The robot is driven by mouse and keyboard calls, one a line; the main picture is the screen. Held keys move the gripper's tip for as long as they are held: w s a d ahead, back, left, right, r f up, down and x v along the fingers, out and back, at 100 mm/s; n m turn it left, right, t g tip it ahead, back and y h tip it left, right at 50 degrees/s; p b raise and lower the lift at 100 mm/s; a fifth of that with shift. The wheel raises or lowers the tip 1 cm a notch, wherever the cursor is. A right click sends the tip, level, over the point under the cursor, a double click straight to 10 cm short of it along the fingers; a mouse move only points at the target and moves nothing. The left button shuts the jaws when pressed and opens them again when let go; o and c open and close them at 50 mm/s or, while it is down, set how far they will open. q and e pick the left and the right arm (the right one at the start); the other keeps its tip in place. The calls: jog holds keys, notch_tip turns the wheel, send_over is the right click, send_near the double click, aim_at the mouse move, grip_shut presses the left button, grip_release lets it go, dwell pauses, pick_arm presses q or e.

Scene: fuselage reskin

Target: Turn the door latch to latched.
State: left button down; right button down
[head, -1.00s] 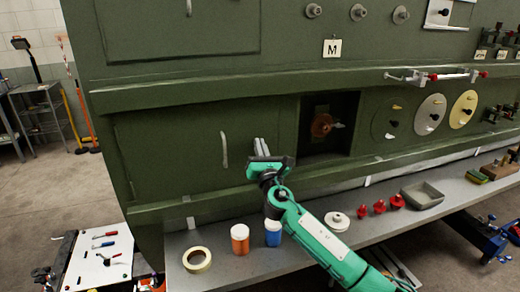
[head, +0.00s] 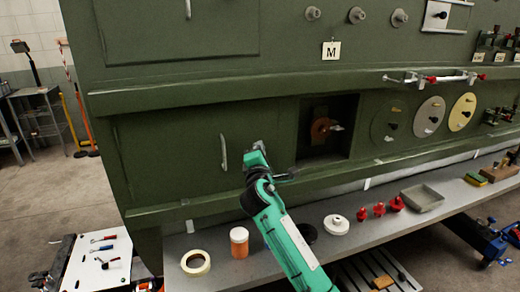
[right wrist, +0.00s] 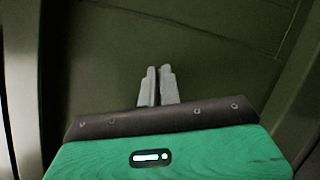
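A green door panel (head: 180,165) with a pale upright handle (head: 223,151) is in the lower part of the green fuselage wall in the head view. No separate door latch can be made out; it may be hidden behind my right gripper. My right gripper (head: 258,153) is in front of the panel, right of the handle and left of the dark recess. In the right wrist view its two grey fingers (right wrist: 156,78) are together with nothing visible between them, pointing at a plain green surface. My left gripper is not in view.
A recess (head: 343,145) with a red-brown fitting (head: 321,128) is just right of my right gripper. Below, a grey shelf (head: 225,270) carries a tape roll (head: 196,262), an orange jar (head: 239,243), a white disc (head: 336,224) and several red pieces. My right arm crosses it.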

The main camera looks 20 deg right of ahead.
jog(key=m+g+p, duration=0.1)
jog(key=m+g, duration=0.1)
jog(key=m, duration=0.3)
jog(key=shift+f+p, duration=0.1)
jog(key=shift+p, duration=0.2)
dwell(0.4)
jog(key=c, duration=1.6)
grip_release()
jog(key=shift+d, duration=0.1)
jog(key=b+v, duration=0.4)
jog(key=v, duration=0.9)
jog(key=shift+s, duration=0.4)
